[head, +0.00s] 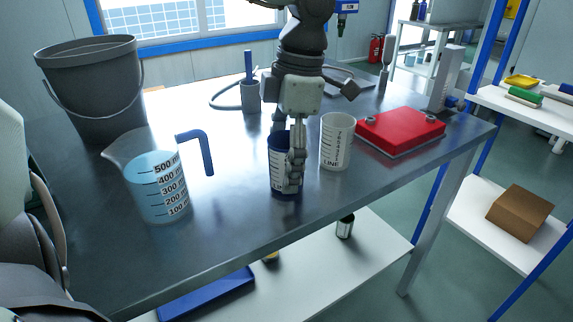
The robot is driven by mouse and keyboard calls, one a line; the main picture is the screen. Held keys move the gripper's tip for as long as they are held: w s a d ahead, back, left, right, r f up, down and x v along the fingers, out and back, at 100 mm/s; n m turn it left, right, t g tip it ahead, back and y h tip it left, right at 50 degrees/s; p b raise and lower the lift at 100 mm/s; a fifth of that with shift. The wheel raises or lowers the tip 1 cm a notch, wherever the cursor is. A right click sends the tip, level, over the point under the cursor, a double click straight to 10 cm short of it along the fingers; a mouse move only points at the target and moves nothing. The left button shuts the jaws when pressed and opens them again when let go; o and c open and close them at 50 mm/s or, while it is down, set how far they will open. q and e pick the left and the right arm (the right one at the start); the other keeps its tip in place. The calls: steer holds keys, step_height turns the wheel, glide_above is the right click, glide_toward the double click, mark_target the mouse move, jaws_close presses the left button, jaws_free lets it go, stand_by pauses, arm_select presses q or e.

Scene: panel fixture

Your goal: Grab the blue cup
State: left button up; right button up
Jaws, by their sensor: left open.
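The blue cup (278,178) stands upright near the front edge of the dark metal table (240,225). My left gripper (290,160) points straight down at the cup from above. One finger hangs in front of the cup's near right side. The other finger is mostly hidden at the cup's far side or inside it; I cannot tell which. The gripper is open, and I cannot tell whether a finger touches the cup. My right gripper is not in view.
A white cup (337,150) stands close right of the blue cup. A measuring jug (158,190) with blue liquid and a grey bucket (95,95) stand left. A red block (400,130) lies right. A grey holder (250,98) is behind. The front table between jug and cup is clear.

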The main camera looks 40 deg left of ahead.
arm_select(q)
steer(key=c, duration=1)
steer(key=shift+r, duration=0.15)
